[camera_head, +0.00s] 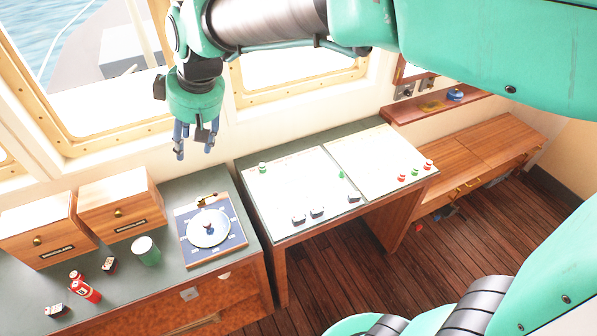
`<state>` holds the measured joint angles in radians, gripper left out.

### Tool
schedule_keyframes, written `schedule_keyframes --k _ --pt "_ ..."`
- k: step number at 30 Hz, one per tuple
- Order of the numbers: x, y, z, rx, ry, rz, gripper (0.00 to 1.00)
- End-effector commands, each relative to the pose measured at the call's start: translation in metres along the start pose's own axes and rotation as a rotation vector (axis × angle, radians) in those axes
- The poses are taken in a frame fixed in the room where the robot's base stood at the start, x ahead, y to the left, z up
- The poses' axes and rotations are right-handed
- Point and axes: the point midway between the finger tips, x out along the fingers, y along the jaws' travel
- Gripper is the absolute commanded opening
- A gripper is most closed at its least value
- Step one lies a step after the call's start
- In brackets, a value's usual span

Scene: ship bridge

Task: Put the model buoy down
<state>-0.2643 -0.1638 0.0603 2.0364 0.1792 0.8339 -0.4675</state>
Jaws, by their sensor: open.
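Several small red or green pieces that look like model buoys stand on the white chart table. A green one (262,168) is near its left end, another green one (341,174) is mid-table, and a red one (428,164) is among a few at the right end. I cannot tell which is the task's model buoy. My gripper (195,147) points down with its fingers apart and nothing visible between them. It appears high above the left counter, over the area behind the blue mat.
The dark counter (190,189) holds a blue mat (233,243) with a white plate (222,237), a green cup (146,251), a red canister (86,291) and two wooden drawer boxes (118,191). The chart table (290,182) also carries several dark-and-white blocks. Windows rise behind.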

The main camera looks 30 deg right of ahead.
Motion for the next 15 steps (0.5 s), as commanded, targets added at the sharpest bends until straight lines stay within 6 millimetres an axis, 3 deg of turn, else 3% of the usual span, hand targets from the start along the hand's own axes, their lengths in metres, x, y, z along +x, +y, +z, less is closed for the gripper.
schedule_keyframes --k 6,15 --pt "-0.044 0.013 0.065 0.133 0.017 0.061 0.44" --pt "-0.083 0.018 0.157 0.316 0.039 0.145 0.44"
